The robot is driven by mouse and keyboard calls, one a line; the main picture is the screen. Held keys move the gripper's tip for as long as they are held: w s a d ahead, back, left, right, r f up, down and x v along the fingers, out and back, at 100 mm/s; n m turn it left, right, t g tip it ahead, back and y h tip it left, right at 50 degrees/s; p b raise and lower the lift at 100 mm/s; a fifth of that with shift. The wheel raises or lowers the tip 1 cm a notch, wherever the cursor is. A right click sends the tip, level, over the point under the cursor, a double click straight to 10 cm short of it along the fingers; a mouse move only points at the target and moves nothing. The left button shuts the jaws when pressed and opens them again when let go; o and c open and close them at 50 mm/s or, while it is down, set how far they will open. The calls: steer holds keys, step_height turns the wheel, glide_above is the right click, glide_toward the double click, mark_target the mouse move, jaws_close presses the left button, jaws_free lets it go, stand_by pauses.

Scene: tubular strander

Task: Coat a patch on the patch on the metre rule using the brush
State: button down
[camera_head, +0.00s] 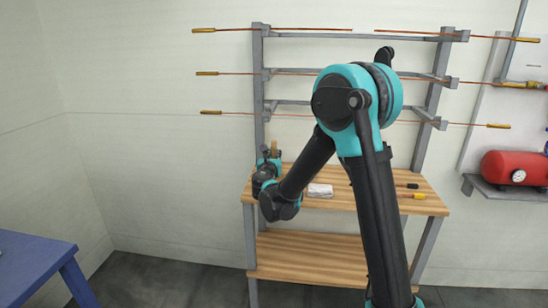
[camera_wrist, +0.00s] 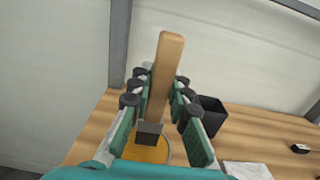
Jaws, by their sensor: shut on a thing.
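My gripper (camera_wrist: 158,92) is shut on the brush (camera_wrist: 166,65), which also shows in the head view (camera_head: 275,147). The brush has a pale wooden handle that points up between the green fingers, and a dark metal ferrule (camera_wrist: 149,134) at its lower end. Its bristles cannot be made out. Below the ferrule lies a round amber surface (camera_wrist: 145,152) with a thin rim, partly hidden by my gripper; I cannot tell whether the brush touches it. In the head view my gripper (camera_head: 268,160) is over the left end of the wooden bench. I cannot make out the metre rule or its patch.
A black open box (camera_wrist: 210,108) stands right of my gripper on the bench (camera_head: 345,200). A white cloth (camera_head: 320,190) lies near the bench's middle. A black item (camera_head: 412,185) and a yellow-handled tool (camera_head: 412,196) lie at the right. Rods hang on the rack behind.

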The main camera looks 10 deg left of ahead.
mark_target(274, 141)
steer(key=shift+r, duration=2.85)
